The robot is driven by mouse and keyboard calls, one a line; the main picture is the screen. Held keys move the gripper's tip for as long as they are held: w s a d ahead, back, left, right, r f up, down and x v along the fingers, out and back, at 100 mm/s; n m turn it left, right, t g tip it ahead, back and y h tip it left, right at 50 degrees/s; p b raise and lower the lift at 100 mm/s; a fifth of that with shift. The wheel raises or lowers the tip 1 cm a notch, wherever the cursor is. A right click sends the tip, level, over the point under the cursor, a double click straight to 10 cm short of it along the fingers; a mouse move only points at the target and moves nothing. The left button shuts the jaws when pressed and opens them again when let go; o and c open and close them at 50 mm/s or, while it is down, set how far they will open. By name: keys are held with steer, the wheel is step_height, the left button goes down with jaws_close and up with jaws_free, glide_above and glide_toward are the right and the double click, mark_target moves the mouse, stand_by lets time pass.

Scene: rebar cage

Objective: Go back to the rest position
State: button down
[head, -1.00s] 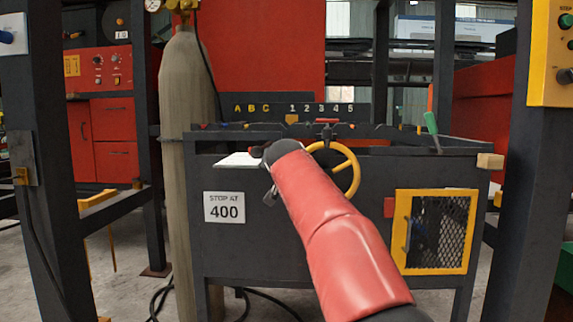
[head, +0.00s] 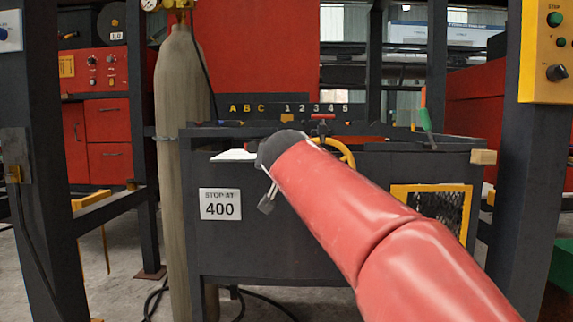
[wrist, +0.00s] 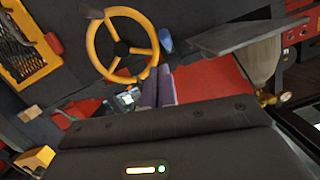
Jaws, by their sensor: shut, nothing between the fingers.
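My gripper (wrist: 156,78) shows in the wrist view as two grey-purple fingers lying close together, shut with nothing between them. In the head view the gripper (head: 267,203) is a small grey tip under the dark end of my red arm, in front of the dark cabinet. The arm reaches up from the lower right and hides part of the cabinet front. The yellow handwheel (wrist: 122,45) shows beside the fingers in the wrist view. In the head view the wheel (head: 347,152) is mostly behind the arm.
The dark cabinet (head: 300,255) carries a "STOP AT 400" sign (head: 220,204) and a yellow-framed mesh door (head: 430,188). A gas cylinder (head: 180,130) stands at its left. Dark posts (head: 45,160) rise on both sides.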

steer(key=s+d+f+g+h, duration=0.1)
steer(key=s+d+f+g, duration=0.4)
steer(key=s+d+f, duration=0.85)
steer(key=s+d+f+n+g, duration=0.2)
steer(key=s+f+g, duration=0.3)
steer(key=s+f, duration=1.75)
step_height(320, 180, up, 15)
steer(key=p, duration=1.3)
steer(key=shift+w+y+p, duration=0.2)
steer(key=shift+y+p, duration=0.15)
steer(key=shift+y, duration=0.05)
steer(key=shift+d+f, duration=0.1)
